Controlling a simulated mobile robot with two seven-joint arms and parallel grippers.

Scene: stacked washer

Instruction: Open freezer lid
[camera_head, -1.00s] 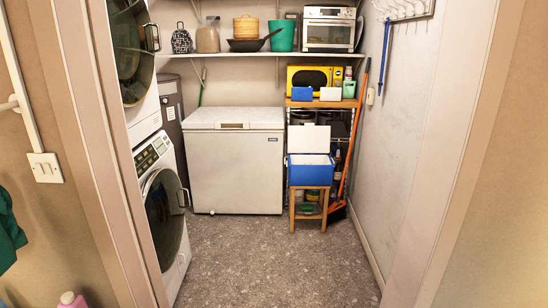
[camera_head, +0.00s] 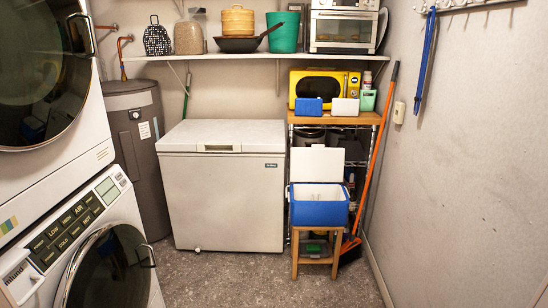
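The chest freezer (camera_head: 222,200) is a white box on the floor at the back of the room, left of the middle. Its lid (camera_head: 220,135) lies flat and closed on top. A handle (camera_head: 218,148) shows at the middle of the lid's front edge. Neither of my grippers is in the head view, so I cannot see their state.
Stacked white washers (camera_head: 75,240) stand close on the left, a grey cylindrical tank (camera_head: 137,150) behind them. A blue cooler (camera_head: 319,210) with its lid up sits on a wooden stool (camera_head: 314,254) right of the freezer. A loaded shelf (camera_head: 235,56) hangs above. The grey floor (camera_head: 215,280) ahead is clear.

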